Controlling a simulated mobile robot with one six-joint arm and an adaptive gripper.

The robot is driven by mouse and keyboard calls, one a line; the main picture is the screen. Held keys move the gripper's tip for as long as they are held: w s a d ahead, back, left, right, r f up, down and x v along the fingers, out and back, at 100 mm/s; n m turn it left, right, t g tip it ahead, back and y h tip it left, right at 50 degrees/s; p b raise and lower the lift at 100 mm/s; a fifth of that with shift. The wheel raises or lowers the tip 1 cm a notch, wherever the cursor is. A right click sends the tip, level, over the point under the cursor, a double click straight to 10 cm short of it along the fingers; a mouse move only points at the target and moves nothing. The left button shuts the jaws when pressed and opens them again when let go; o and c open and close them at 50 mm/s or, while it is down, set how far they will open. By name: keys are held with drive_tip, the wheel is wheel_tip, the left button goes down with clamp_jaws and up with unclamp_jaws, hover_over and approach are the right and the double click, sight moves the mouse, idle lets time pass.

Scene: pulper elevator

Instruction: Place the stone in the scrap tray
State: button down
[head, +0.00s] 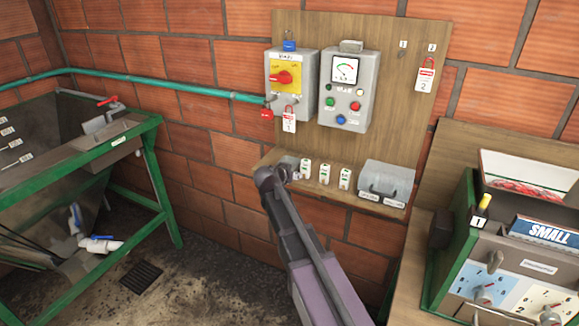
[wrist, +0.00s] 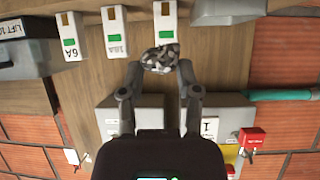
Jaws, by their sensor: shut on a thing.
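A dark stone with pale speckles (wrist: 160,59) is between the fingertips of my gripper (wrist: 160,68) in the wrist view. The gripper is shut on it, with a finger on each side. In the head view my gripper (head: 289,170) is at the left part of the wooden shelf, under the red-and-yellow switch box. The stone is too small there to tell apart. A white tray (head: 545,166) with red pieces inside stands at the right; I cannot tell whether it is the scrap tray.
Several small white modules (head: 325,173) and a grey handled box (head: 387,178) sit on the shelf. Control boxes (head: 347,88) and padlocks are above. A green-framed tank (head: 120,140) stands left. A dial panel (head: 500,285) is at the lower right.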

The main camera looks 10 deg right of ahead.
drive_tip(key=w, duration=0.8)
drive_tip(key=w+f+b, duration=0.1)
drive_tip(key=w, duration=0.4)
drive_tip(key=shift+a+f, duration=0.1)
drive_tip(key=shift+a, duration=0.05)
drive_tip(key=shift+w, duration=0.45)
drive_tip(key=shift+w+f+b, duration=0.25)
drive_tip(key=shift+f+b, duration=1.6)
drive_tip(key=shift+b, duration=0.05)
drive_tip(key=shift+f+b, duration=0.3)
drive_tip(key=c, duration=0.6)
unclamp_jaws()
drive_tip(key=shift+r, duration=0.2)
